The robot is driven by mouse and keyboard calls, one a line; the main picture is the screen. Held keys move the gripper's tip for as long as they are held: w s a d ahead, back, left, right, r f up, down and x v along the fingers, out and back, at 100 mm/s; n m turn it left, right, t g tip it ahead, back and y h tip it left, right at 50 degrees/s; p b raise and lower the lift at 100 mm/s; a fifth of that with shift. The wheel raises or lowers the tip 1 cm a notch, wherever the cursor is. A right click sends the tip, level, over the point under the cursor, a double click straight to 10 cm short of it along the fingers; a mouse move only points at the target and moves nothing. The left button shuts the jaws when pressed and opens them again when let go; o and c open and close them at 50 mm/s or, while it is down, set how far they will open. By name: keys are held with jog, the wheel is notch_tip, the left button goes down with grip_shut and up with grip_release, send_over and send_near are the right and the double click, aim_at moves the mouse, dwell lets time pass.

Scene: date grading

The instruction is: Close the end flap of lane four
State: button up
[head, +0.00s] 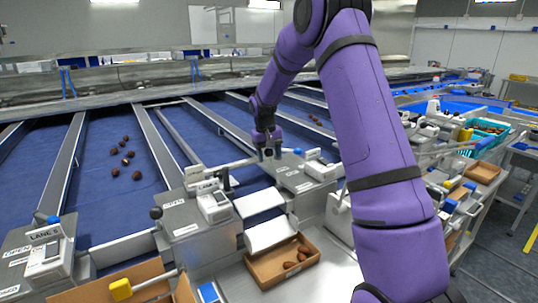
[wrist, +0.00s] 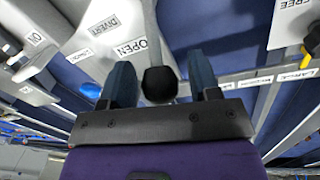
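My gripper (head: 268,152) is over the near end of a blue lane in the head view, at the end of a pale lever (head: 238,164). In the wrist view my gripper (wrist: 161,76) is open, with a finger on each side of a black ball knob (wrist: 160,85). Gaps show beside the knob. In the head view, pale flap panels (head: 270,234) slope down at this lane's end. The lane number on the nearby box (head: 214,205) is too small to read surely.
A cardboard box (head: 292,275) holding a few dates stands below the panels. A box marked LANE 5 (head: 46,258) stands at left, with several dates on the belt (head: 105,190) behind. Metal dividers (head: 157,145) separate the lanes. Another control box (head: 320,168) stands close right.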

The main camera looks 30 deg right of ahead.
grip_shut()
